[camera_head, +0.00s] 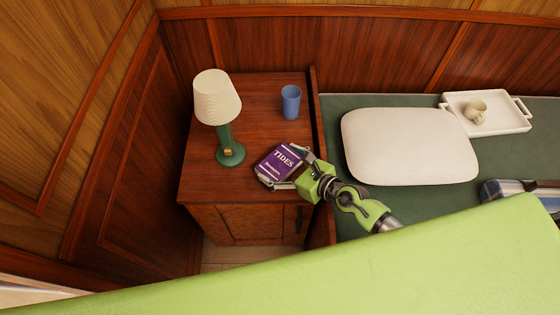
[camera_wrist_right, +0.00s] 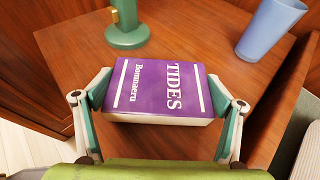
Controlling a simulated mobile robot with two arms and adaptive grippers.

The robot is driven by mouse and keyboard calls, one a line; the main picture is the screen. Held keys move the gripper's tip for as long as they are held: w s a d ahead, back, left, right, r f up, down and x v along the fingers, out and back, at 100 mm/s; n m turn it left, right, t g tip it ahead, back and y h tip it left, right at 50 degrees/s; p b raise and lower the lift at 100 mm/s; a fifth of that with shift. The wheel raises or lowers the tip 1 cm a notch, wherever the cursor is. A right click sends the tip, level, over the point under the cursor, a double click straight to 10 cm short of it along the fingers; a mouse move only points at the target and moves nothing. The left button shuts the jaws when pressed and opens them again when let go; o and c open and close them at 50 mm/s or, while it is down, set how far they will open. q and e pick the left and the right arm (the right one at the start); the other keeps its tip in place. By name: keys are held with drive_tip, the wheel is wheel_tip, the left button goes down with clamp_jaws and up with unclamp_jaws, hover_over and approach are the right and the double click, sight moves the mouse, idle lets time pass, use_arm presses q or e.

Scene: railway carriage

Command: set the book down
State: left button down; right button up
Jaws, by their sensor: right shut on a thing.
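A purple book (camera_head: 279,162) with "TIDES" on its cover is at the front right of the wooden bedside cabinet's top (camera_head: 262,100). My right gripper (camera_head: 283,167) is shut on the book, with a finger on each side of it. In the right wrist view the book (camera_wrist_right: 160,88) lies flat between the two fingers, cover up. I cannot tell whether the book touches the cabinet top or is held just above it. My left gripper is not in view.
A lamp with a green base (camera_head: 230,152) stands left of the book. A blue cup (camera_head: 291,101) stands behind it.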

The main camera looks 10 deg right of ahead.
idle(0.3)
drive_tip(key=shift+f, duration=0.2)
drive_tip(key=o, duration=1.1)
drive_tip(key=shift+s+f, duration=0.1)
drive_tip(key=v, duration=1.2)
clamp_jaws()
